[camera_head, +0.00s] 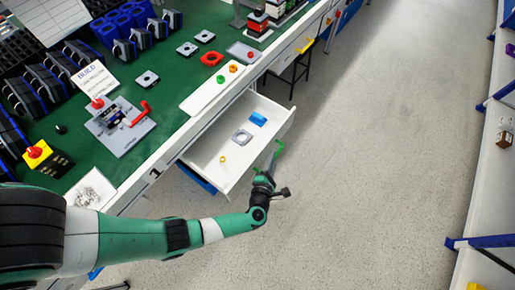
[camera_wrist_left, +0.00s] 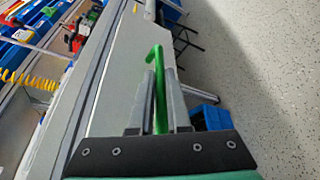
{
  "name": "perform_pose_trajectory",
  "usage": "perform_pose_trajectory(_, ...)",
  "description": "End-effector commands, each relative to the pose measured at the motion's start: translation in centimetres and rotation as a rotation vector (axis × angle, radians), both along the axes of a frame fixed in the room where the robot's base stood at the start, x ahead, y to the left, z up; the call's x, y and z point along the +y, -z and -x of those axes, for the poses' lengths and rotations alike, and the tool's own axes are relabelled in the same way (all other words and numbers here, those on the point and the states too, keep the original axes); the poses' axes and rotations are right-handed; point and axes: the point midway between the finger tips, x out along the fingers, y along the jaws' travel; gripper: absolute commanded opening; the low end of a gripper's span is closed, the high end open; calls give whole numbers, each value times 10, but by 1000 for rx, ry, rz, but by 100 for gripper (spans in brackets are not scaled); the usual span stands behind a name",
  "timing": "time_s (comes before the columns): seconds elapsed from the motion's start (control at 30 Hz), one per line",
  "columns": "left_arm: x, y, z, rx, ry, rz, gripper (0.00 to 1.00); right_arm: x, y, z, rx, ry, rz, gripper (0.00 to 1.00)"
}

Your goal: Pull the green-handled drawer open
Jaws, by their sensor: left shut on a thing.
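The white drawer (camera_head: 205,150) stands pulled out from the green-topped workbench, with its inside showing. Its green handle (camera_head: 278,150) is on the drawer's front face, and it also shows in the left wrist view (camera_wrist_left: 157,58). My left gripper (camera_head: 271,170) is at the front of the drawer, shut on the green handle. In the left wrist view its two grey fingers (camera_wrist_left: 160,85) lie on either side of the handle, which runs between them, and the drawer's pale front (camera_wrist_left: 122,65) is beside them. My right gripper is not in view.
Inside the drawer lie a blue part (camera_head: 258,118), a grey square part (camera_head: 241,136) and a small yellow ring (camera_head: 222,158). The bench (camera_head: 170,85) holds many parts. A black stool (camera_head: 292,70) stands beyond the drawer. The floor (camera_head: 370,150) to the right is clear, up to a white shelf (camera_head: 487,150).

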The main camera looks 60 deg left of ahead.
Motion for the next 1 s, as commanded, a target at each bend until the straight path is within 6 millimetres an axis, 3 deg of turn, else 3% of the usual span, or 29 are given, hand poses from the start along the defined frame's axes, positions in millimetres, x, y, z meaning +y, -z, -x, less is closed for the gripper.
perform_pose_trajectory(0.1,-23,1,-10,-4,5,-1,0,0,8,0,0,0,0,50)
perform_pose_trajectory(0.3,-43,0,-18,-2,2,0,0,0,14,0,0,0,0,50)
perform_pose_trajectory(0.83,-50,0,-20,-1,-1,-1,0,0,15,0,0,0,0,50)
perform_pose_trajectory(0.87,-49,0,-20,-1,-1,-1,20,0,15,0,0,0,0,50)
perform_pose_trajectory(1.0,-49,0,-20,-1,-1,-1,45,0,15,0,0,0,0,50)
